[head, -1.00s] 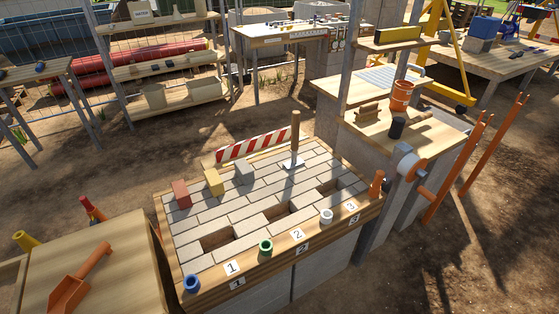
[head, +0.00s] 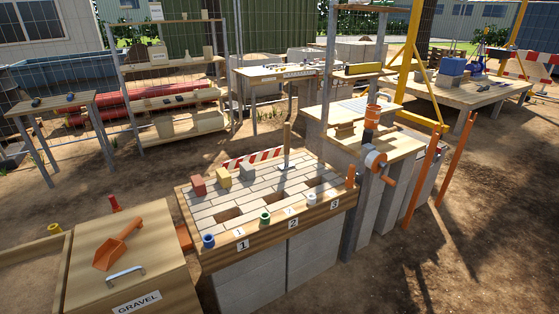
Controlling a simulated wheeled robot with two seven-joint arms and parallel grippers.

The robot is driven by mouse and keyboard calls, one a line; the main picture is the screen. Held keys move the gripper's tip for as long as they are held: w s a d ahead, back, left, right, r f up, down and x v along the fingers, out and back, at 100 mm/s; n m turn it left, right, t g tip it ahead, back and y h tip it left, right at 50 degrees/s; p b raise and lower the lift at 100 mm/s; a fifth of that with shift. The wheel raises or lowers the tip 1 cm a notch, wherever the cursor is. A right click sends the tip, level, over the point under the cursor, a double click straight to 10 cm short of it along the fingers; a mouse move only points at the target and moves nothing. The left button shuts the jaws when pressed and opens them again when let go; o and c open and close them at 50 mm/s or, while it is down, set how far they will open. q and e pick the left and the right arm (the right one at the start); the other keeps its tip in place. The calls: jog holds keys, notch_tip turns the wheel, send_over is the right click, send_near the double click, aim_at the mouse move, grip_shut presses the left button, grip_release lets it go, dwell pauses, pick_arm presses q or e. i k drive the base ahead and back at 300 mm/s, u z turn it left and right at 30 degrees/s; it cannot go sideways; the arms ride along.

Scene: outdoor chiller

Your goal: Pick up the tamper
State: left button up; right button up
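The tamper (head: 287,138) stands upright near the back right of the paved bench (head: 238,196). It has a tall wooden handle and a flat metal foot resting on the pale bricks. A red-and-white striped barrier (head: 252,158) lies close behind it to the left. Neither of my grippers shows in the head view.
Red, yellow and grey blocks (head: 247,170) sit at the bench's back left. A gravel box (head: 130,260) with an orange scoop (head: 118,244) stands at left. A post and crank (head: 376,160) stand right. Dirt ground lies in front.

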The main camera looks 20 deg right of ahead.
aim_at(288, 165)
jog(key=z, duration=0.6)
jog(key=i, duration=0.55)
jog(key=z, duration=0.95)
jog(key=i, duration=0.85)
jog(key=z, duration=0.05)
